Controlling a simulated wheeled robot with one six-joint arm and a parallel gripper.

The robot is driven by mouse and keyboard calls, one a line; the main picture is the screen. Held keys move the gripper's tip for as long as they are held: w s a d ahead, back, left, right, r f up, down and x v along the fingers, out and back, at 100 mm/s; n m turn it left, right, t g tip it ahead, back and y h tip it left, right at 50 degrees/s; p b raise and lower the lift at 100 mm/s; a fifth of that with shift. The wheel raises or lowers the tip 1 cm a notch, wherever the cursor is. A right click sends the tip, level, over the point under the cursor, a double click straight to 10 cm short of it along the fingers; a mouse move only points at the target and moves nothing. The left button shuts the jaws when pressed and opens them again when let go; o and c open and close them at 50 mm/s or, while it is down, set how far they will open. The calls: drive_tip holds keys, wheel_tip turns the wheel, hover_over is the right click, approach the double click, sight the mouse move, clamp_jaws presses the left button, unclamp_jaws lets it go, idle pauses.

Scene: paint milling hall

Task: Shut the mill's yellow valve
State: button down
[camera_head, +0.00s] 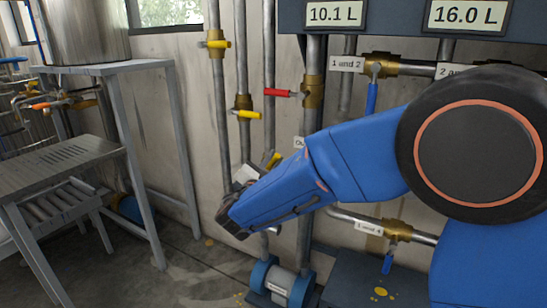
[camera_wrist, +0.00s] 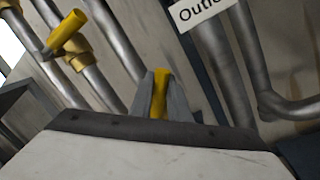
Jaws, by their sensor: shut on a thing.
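My gripper (camera_wrist: 160,92) is shut on a yellow valve handle (camera_wrist: 161,78), which shows upright between the two grey fingers in the wrist view. In the head view the end of this yellow handle (camera_head: 273,160) shows just beyond my gripper, low on the pipes by the wall. Its valve body is hidden behind my gripper and arm, so I cannot tell whether the valve is open or shut. A second yellow handle (camera_head: 247,114) points right from a brass valve above it. A third yellow handle (camera_head: 218,44) sits higher up, also pointing right.
A red handle (camera_head: 279,92) points left from a brass valve on the neighbouring pipe. A blue handle (camera_head: 371,98) hangs down below the "1 and 2" label (camera_head: 346,64). A blue-ended pump (camera_head: 280,283) stands on the floor below. A metal table (camera_head: 62,165) stands left.

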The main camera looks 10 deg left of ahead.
drive_tip(key=s+d+f+m+h, duration=0.1)
drive_tip(key=d+f+m+h, duration=0.2)
drive_tip(key=m, duration=0.9)
drive_tip(key=shift+f, duration=1.85)
drive_tip(key=shift+s, duration=0.1)
drive_tip(key=c, duration=1.7)
unclamp_jaws()
drive_tip(key=shift+o, duration=0.2)
drive_tip(key=v, duration=1.7)
drive_tip(key=shift+s+a+f, duration=0.15)
